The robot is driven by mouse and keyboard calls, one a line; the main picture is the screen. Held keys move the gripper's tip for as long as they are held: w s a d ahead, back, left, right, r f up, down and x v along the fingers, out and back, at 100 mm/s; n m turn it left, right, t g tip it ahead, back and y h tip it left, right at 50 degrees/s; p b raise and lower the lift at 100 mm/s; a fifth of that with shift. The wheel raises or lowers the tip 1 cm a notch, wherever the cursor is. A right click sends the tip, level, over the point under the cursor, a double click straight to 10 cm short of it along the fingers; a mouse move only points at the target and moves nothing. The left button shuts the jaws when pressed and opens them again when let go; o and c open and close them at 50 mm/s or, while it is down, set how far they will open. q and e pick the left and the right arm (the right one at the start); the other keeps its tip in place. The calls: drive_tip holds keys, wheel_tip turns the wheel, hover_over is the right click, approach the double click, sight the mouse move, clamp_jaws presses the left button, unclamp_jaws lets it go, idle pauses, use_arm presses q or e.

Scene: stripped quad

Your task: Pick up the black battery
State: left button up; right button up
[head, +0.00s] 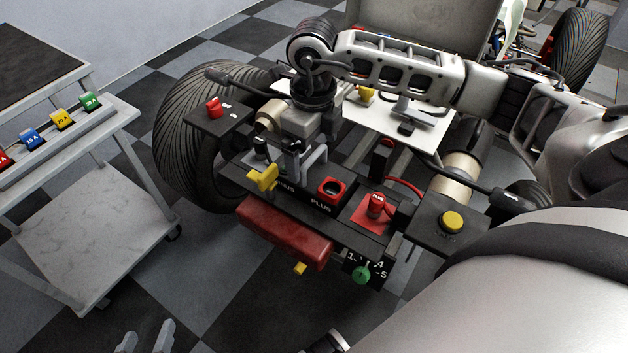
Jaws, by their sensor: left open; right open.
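No thing is marked as a battery, so I cannot tell for sure which one it is. A long black block (336,218) at the front of the quad has PLUS lettering and a partly hidden label ending in "US". A smaller black upright block with a red mark (382,160) stands behind it. My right gripper (303,172) points down over the left part of the long block. It is open, and whether it touches anything is hidden. My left gripper (146,342) is open and empty at the bottom edge, well away from the quad, partly cut off.
A yellow lever (263,178), a red square socket (332,188) and a red PLUS cap (376,204) sit close around my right gripper. A red bumper (284,232) lies in front. A grey cart (118,116) with coloured fuses stands left. Checkered floor between is clear.

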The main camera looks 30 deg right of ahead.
sight(313, 172)
wheel_tip(313, 172, down, 5)
drive_tip(key=shift+f+b, duration=0.2)
drive_tip(key=shift+b, duration=0.25)
drive_tip(key=shift+f, duration=0.3)
drive_tip(key=c, duration=1.8)
use_arm(q)
drive_tip(key=shift+w+d+f, duration=0.1)
drive_tip(key=shift+d+f, duration=0.25)
drive_tip(key=shift+f, duration=0.35)
use_arm(e)
drive_tip(key=shift+w+r, duration=0.15)
drive_tip(key=shift+r, duration=0.1)
drive_tip(key=shift+c, duration=0.8)
